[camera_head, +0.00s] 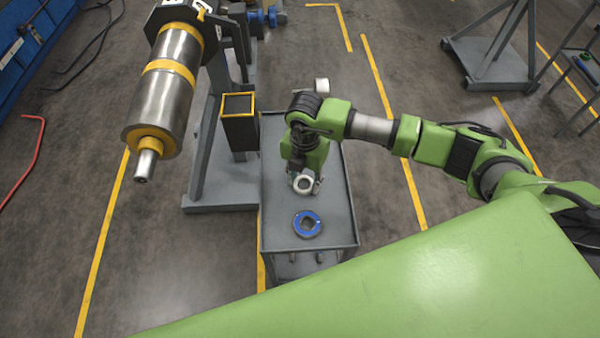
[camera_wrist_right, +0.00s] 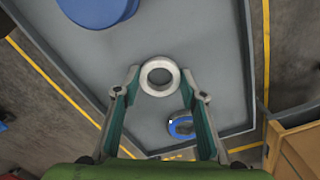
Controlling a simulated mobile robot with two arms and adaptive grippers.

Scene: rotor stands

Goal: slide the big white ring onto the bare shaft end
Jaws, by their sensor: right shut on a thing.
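A thick metal shaft (camera_head: 163,92) with yellow bands hangs out from a grey stand at the upper left of the head view. Its thin bare end (camera_head: 146,166) points towards me and carries no ring. My left gripper is not in view.
A blue ring (camera_head: 307,223) lies on the cart (camera_head: 335,228), near my gripper. A small white object (camera_head: 322,86) shows behind my arm. A dark yellow-rimmed bin (camera_head: 238,106) stands between stand and cart. The wrist view shows a blue round object (camera_wrist_right: 97,10) at upper left.

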